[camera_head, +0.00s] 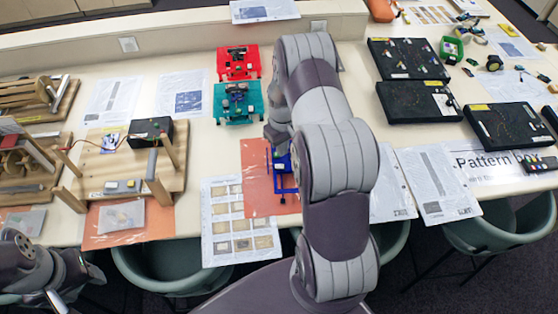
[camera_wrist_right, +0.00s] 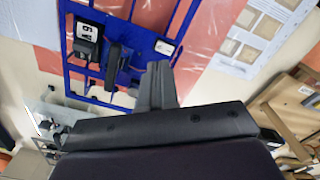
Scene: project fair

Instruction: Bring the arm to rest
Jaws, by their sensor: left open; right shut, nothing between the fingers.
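My right arm (camera_head: 340,165) rises through the middle of the head view and bends at the top, with its far end hanging down over the table. My right gripper (camera_head: 279,148) is partly hidden behind the arm, near a blue frame (camera_head: 285,190) on an orange sheet. In the right wrist view the shut fingers (camera_wrist_right: 156,88) hold nothing and point toward the blue frame (camera_wrist_right: 100,95). I cannot tell whether they touch it. My left gripper (camera_head: 78,284) is at the lower left corner, open and empty, in front of the table.
Red (camera_head: 238,62) and teal (camera_head: 237,102) frames stand behind the blue one. A wooden device with a black box (camera_head: 150,132) is at the left. Several black boards (camera_head: 408,60) lie at the right. Green chairs (camera_head: 170,270) line the front edge. Printed sheets (camera_head: 240,225) cover parts of the table.

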